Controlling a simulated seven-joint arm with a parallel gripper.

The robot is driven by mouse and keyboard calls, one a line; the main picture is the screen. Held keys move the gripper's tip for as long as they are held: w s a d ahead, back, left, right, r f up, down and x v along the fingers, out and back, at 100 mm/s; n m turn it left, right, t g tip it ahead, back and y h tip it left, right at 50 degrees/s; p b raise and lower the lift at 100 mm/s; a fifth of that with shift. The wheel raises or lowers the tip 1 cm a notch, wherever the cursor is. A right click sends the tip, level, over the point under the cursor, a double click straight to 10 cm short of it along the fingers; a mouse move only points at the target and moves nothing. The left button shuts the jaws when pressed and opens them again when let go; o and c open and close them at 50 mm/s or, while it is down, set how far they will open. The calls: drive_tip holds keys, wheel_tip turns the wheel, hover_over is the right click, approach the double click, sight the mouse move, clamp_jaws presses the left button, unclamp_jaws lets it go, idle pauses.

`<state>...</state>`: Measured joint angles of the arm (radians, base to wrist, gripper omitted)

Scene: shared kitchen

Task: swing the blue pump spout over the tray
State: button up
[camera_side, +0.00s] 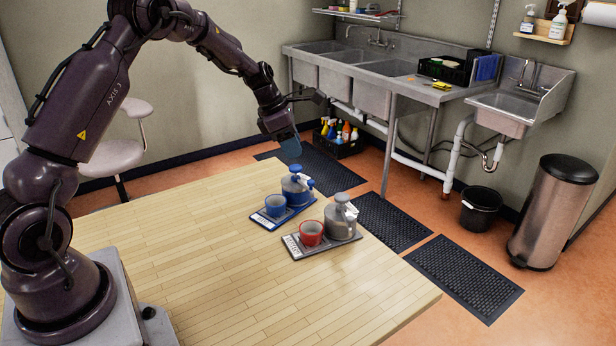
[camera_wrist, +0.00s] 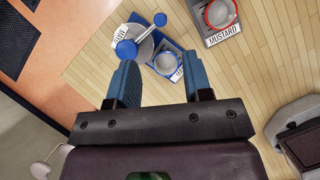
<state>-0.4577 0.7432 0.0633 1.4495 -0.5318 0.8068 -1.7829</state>
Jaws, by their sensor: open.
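The blue pump bottle (camera_side: 297,188) is grey with a blue top and stands at the back end of the blue tray (camera_side: 268,221). A blue cup (camera_side: 276,205) stands on the tray in front of it. From above in the wrist view, the pump has two round blue ends (camera_wrist: 126,48) joined by a thin bar, which runs beside the cup (camera_wrist: 165,62), not across it.
A second set stands closer to the front right: a grey pump bottle (camera_side: 343,222) and red cup (camera_side: 311,232) on a grey tray (camera_side: 293,250) labelled MUSTARD. The wooden table (camera_side: 190,255) is clear to the left and front. The sinks stand behind, beyond the table.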

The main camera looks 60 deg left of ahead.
sight(310, 181)
drive_tip(key=x, duration=0.9)
drive_tip(key=shift+w+d+f, duration=0.1)
drive_tip(key=shift+f, duration=0.25)
drive_tip(key=shift+c, duration=0.2)
clamp_jaws()
